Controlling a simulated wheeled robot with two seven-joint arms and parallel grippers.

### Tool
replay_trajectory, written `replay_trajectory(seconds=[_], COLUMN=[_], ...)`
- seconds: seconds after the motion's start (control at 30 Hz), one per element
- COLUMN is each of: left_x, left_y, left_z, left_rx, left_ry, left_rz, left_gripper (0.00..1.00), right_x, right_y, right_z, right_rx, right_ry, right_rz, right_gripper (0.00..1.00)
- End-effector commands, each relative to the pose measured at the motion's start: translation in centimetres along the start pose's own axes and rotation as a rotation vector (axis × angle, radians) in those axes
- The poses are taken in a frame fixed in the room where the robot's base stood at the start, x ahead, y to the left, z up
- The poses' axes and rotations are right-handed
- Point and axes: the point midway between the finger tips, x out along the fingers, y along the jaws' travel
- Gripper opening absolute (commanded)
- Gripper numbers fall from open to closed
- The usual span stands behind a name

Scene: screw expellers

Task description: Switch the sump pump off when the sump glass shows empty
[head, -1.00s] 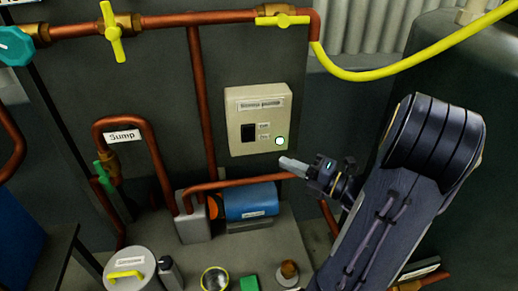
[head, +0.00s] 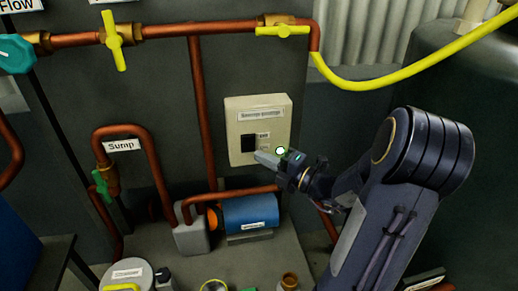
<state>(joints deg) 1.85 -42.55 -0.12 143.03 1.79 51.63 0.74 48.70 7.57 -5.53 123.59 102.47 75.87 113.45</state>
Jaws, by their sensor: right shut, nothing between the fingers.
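The switch box (head: 244,108), cream with a label on top, is on the dark back panel. Its black rocker switch (head: 249,145) is on the left of its face, and a lit white-green lamp (head: 280,150) is at lower right. My right gripper (head: 263,158) is shut and empty, its tip in front of the box's lower part, just right of and below the rocker; contact cannot be told. The blue pump (head: 250,211) lies below the box. A pipe labelled Sump (head: 122,145) is at left. I cannot make out a level in any sump glass. My left gripper is out of view.
Copper pipes with yellow-handled valves (head: 115,42) run across the top. A yellow hose (head: 380,80) hangs at upper right. A lidded container (head: 127,271) and small items stand along the lower edge. A large dark tank (head: 455,85) is at right.

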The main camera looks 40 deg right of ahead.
Motion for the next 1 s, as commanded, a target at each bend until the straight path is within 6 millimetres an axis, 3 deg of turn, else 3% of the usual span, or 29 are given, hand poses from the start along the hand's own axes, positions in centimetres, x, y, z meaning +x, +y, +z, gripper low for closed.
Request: replay_trajectory(seconds=[0.1, 0.3, 0.73, 0.93, 1.0], left_x=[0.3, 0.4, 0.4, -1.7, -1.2], left_y=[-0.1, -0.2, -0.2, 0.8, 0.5], left_z=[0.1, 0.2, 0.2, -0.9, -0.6], left_rx=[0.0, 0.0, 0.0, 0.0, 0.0], left_ry=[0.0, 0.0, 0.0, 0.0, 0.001], left_rz=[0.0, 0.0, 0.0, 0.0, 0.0], left_gripper=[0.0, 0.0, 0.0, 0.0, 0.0], right_x=[1.8, 3.3, 3.7, 4.0, 3.9], right_y=[-0.1, -0.1, 0.0, 0.9, 0.1], right_z=[0.9, 2.5, 2.8, 3.2, 3.2], right_rx=[-0.002, -0.002, 0.0, 0.028, 0.029], right_ry=[0.001, 0.001, 0.0, 0.0, -0.001], right_rz=[0.0, 0.0, 0.0, -0.028, -0.03], right_gripper=[0.0, 0.0, 0.0, 0.0, 0.0])
